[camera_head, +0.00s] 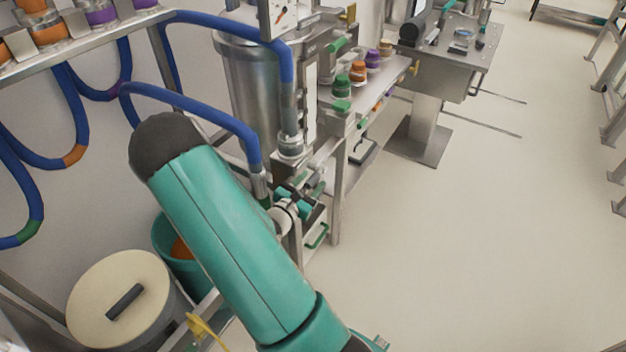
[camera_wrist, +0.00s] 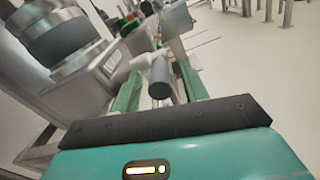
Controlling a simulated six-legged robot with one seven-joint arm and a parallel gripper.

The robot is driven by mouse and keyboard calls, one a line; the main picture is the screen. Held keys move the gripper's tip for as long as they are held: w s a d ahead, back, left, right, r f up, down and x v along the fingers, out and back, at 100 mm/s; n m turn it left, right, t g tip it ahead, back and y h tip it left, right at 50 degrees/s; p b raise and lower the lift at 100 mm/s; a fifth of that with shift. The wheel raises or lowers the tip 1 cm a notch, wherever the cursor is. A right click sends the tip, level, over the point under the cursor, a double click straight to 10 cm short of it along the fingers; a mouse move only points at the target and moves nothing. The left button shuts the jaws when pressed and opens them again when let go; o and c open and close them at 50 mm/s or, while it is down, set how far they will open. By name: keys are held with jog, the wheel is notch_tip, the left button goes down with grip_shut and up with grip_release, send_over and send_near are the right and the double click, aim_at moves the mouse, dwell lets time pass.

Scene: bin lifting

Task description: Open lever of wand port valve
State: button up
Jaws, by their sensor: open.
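My gripper (camera_wrist: 160,72) is open in the wrist view, its two green fingers apart. A dark grey cylinder (camera_wrist: 160,78) shows between the fingers, beside a pale pipe-like piece (camera_wrist: 139,62); it may be the valve lever's grip, and contact is not clear. In the head view my gripper (camera_head: 304,193) is beside the metal frame, beyond my teal arm. A metal hose fitting (camera_head: 259,184) on a blue hose is just left of it. The wand port valve and its lever cannot be told apart clearly there, being small and partly hidden.
A steel vessel (camera_head: 250,85) stands behind the blue hoses (camera_head: 195,112). A lidded drum (camera_head: 118,290) and a teal bin (camera_head: 165,237) are at lower left. A shelf (camera_head: 340,120) with coloured jars is further back. The floor (camera_head: 470,230) to the right is clear.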

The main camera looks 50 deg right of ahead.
jog(key=shift+d, duration=0.85)
jog(key=shift+w, duration=0.1)
grip_shut()
